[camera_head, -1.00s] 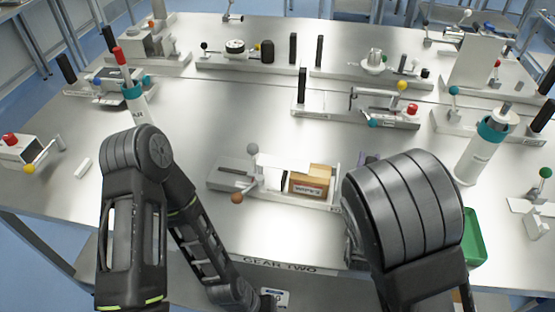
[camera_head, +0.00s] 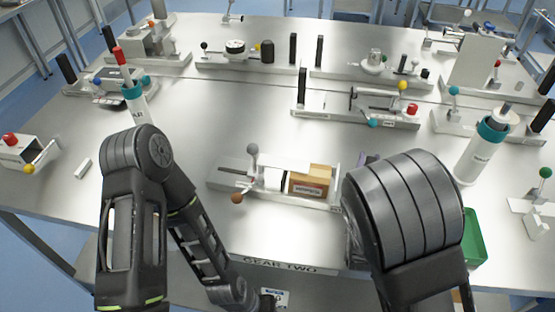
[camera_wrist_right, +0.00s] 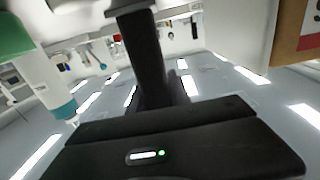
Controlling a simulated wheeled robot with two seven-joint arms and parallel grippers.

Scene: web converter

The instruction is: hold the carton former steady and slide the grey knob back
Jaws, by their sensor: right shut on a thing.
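The carton former (camera_head: 224,182) stands on the table in the middle of the head view. A grey knob (camera_head: 253,149) tops an upright rod at its left part, and a brown knob (camera_head: 237,197) sits at its front edge. A brown carton (camera_head: 312,182) with a printed label lies in its right part, beside a white block. The carton also shows at the upper right of the right wrist view (camera_wrist_right: 290,32). My right gripper (camera_wrist_right: 135,12) is shut at the former's right side; my forearm hides the contact in the head view.
A white cylinder with a teal collar (camera_head: 481,150) and a green bin (camera_head: 473,240) stand to the right. A red-knobbed box (camera_head: 18,150) is at far left. Other fixtures line the back. The table left of the former is mostly clear.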

